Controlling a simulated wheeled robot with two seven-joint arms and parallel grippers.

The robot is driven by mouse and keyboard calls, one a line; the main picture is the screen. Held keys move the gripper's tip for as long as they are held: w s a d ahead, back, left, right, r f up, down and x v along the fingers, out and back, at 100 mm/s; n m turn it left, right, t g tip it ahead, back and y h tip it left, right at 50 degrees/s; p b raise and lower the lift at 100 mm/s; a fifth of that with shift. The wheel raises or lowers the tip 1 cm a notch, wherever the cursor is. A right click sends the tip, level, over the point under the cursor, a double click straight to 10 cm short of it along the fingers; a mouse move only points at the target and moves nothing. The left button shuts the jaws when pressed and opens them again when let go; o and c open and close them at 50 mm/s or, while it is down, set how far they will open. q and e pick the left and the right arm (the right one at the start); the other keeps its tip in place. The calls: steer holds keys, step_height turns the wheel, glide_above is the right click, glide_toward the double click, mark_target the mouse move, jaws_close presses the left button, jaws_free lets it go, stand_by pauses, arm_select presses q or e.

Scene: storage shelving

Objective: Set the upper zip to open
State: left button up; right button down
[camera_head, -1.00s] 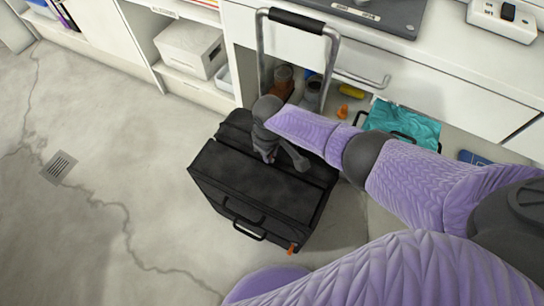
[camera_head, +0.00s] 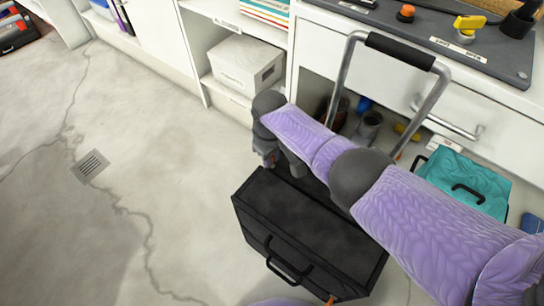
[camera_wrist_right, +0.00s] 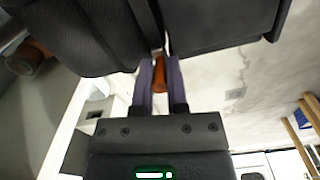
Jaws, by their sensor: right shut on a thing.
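The black suitcase (camera_head: 310,230) stands on the floor with its trolley handle (camera_head: 400,52) pulled up. My right gripper (camera_head: 267,160) is at the upper left edge of the suitcase, with my arm covering part of its top. In the right wrist view, the gripper's two fingers (camera_wrist_right: 159,85) are close together on a small orange zip pull (camera_wrist_right: 158,60). The pull lies at the gap between two dark parts of the suitcase (camera_wrist_right: 220,22). A second orange pull (camera_head: 331,299) shows at the suitcase's lower front edge. My left gripper is out of view.
A white counter with drawers (camera_head: 360,75) stands behind the suitcase. A white box (camera_head: 245,65) sits on a shelf. The floor (camera_head: 180,170) to the left is clear.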

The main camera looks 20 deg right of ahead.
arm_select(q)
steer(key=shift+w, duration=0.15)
arm_select(e)
steer(key=shift+w+a, duration=0.1)
steer(key=shift+a, duration=0.05)
steer(key=c, duration=0.6)
jaws_free()
steer(key=shift+c, duration=0.2)
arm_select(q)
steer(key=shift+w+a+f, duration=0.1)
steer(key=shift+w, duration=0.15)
arm_select(e)
steer(key=shift+r, duration=0.1)
